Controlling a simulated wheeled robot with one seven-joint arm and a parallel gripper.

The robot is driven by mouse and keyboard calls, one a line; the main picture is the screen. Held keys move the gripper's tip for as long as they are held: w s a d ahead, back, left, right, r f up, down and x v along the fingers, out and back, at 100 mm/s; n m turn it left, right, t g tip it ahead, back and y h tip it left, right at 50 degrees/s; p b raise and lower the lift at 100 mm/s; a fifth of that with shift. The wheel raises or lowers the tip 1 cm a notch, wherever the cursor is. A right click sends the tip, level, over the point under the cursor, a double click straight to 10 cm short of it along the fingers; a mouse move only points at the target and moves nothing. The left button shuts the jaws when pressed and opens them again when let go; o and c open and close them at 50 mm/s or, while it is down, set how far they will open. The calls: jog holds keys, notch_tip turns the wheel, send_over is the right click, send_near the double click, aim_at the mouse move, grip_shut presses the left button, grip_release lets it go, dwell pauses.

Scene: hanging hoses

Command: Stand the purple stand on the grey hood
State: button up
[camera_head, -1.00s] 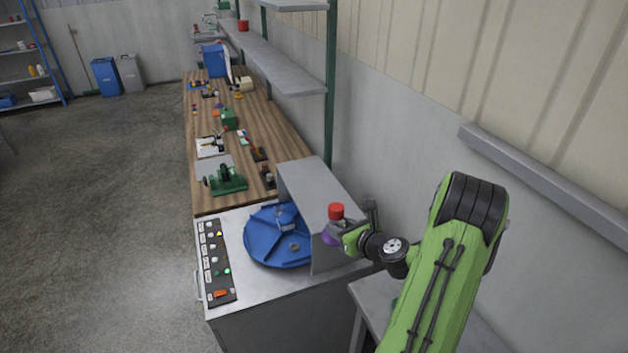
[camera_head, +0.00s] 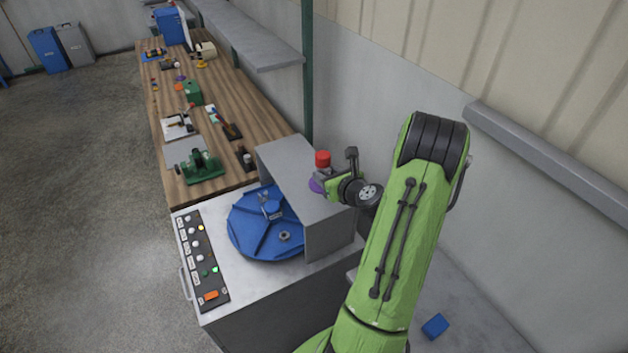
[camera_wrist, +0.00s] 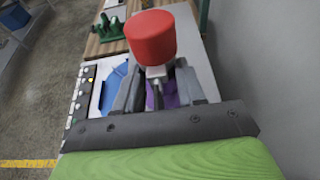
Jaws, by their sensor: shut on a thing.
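The grey hood (camera_head: 291,155) stands on the metal cabinet in the head view. The purple stand (camera_head: 315,185) is at my gripper (camera_head: 328,178), at the hood's near right part and mostly hidden. In the wrist view my gripper (camera_wrist: 158,88) is shut, with purple (camera_wrist: 170,98) showing between and beyond its fingers. A red cylinder (camera_head: 322,158) on a short grey stem rises above the fingers and appears joined to the purple stand; it also fills the middle of the wrist view (camera_wrist: 150,38). I cannot tell whether the purple base touches the hood.
A blue round disc (camera_head: 255,235) lies beside the hood's open side. A control panel (camera_head: 202,262) runs along the cabinet's left edge. The wall is close on the right, with a grey ledge (camera_head: 540,160). A blue block (camera_head: 434,326) lies on a lower surface. A cluttered wooden bench (camera_head: 215,95) extends behind.

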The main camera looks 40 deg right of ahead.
notch_tip(320, 180, down, 6)
jog(key=shift+w+f+b, duration=0.1)
jog(key=shift+w+b, duration=0.05)
jog(key=shift+b, duration=0.2)
jog(key=o, duration=1.1)
jog(key=shift+o, duration=0.2)
